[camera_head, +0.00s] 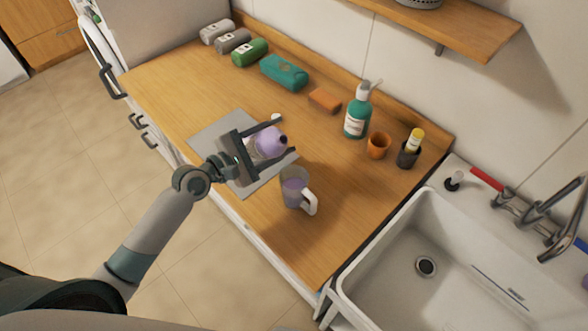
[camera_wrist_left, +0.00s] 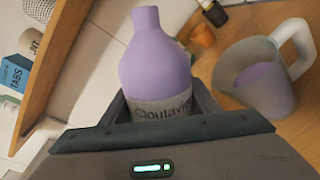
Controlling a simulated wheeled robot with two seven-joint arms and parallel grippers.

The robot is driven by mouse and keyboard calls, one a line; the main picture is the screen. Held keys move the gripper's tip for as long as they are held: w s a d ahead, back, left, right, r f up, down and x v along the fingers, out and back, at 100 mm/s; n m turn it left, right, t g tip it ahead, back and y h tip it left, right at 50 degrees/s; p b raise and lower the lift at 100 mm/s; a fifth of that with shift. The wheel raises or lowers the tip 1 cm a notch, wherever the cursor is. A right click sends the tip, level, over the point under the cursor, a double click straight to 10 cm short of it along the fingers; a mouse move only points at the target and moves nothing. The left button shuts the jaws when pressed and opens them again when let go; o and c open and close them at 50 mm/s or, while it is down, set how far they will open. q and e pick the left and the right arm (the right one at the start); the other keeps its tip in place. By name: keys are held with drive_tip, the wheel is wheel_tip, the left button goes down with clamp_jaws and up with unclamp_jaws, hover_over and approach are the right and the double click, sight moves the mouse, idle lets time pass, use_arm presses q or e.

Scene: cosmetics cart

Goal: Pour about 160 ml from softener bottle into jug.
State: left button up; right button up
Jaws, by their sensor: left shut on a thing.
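My left gripper (camera_head: 262,143) is shut on the softener bottle (camera_head: 270,145), a lilac bottle with a pale label. In the left wrist view the bottle (camera_wrist_left: 158,65) stands between the fingers, its neck pointing away from the gripper. The clear jug (camera_head: 293,187) with a white handle stands on the counter to the right of the mat, apart from the bottle. Purple liquid shows inside the jug (camera_wrist_left: 262,85) in the left wrist view. My right gripper is not in view.
The grey mat (camera_head: 212,133) lies on the wooden counter. A teal pump bottle (camera_head: 357,115), orange cup (camera_head: 378,146), dark holder (camera_head: 407,157) and sponge (camera_head: 324,100) stand toward the wall. Several packs line the back left. A white sink (camera_head: 388,262) is at right.

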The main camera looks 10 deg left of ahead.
use_arm(q)
drive_tip(key=shift+w+a+f+n+t+h+b, duration=0.15)
drive_tip(key=shift+n+h, duration=0.15)
drive_tip(key=shift+n, duration=1.05)
drive_tip(key=shift+a+f+n+t+h+b, duration=0.1)
drive_tip(key=shift+n+h, duration=0.2)
drive_tip(key=shift+n, duration=1)
drive_tip(key=shift+w+a+f+n+t+h+b, duration=0.15)
drive_tip(key=shift+n+h, duration=0.15)
drive_tip(key=shift+n, duration=1.05)
drive_tip(key=shift+s+d, duration=0.1)
